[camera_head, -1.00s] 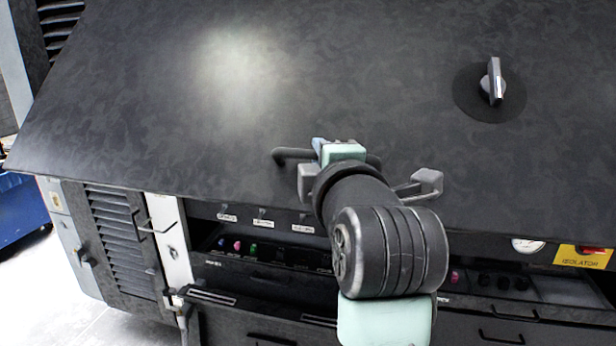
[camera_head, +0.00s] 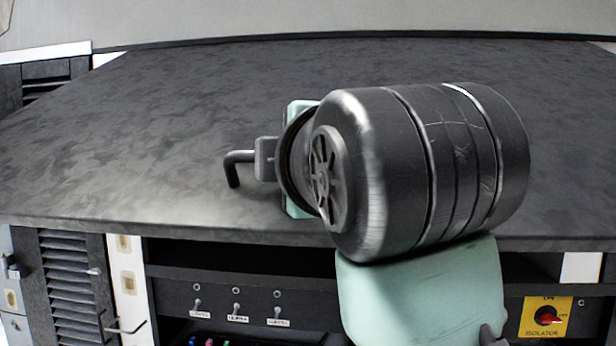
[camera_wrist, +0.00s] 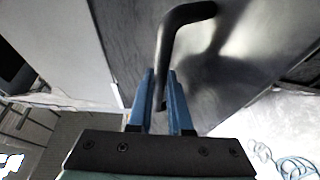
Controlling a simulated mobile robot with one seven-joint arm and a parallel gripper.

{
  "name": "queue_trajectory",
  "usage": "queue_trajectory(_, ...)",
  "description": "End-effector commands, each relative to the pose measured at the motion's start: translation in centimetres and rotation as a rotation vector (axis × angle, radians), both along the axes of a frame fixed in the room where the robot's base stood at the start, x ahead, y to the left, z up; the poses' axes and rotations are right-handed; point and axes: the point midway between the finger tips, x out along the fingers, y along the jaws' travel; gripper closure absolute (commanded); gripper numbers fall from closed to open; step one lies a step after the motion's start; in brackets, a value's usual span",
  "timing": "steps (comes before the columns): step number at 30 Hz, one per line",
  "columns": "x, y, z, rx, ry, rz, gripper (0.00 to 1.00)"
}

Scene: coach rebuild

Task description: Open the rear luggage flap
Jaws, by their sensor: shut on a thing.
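The rear luggage flap (camera_head: 130,130) is a large dark mottled panel, swung up so that it stands out above the bay in the head view. A bent black bar handle (camera_head: 238,160) is fixed on it near its lower edge. The handle also shows in the wrist view (camera_wrist: 178,30), running down between the blue fingers. My gripper (camera_wrist: 162,100) is shut on the handle. In the head view my own wrist hides the fingers and most of the handle.
Below the flap, the open bay shows a row of labelled toggle switches (camera_head: 237,306) and a yellow isolator plate (camera_head: 546,317) with a red knob. A louvred panel (camera_head: 72,285) stands at the left. In the wrist view, blue cable (camera_wrist: 295,165) lies on the floor.

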Motion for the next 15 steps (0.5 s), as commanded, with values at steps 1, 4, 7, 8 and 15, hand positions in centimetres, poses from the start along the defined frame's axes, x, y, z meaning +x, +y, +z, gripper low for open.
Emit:
queue_trajectory(1, 0.04, 0.03, -0.11, -0.004, 0.007, 0.001, 1.0)
queue_trajectory(4, 0.01, 0.02, -0.06, -0.003, 0.007, 0.001, 1.0)
queue_trajectory(7, 0.02, 0.02, -0.08, -0.003, 0.007, 0.0, 1.0)
queue_trajectory(8, 0.02, 0.01, -0.08, -0.003, 0.007, 0.0, 1.0)
queue_trajectory(15, 0.04, 0.01, -0.07, -0.002, 0.007, 0.0, 0.65)
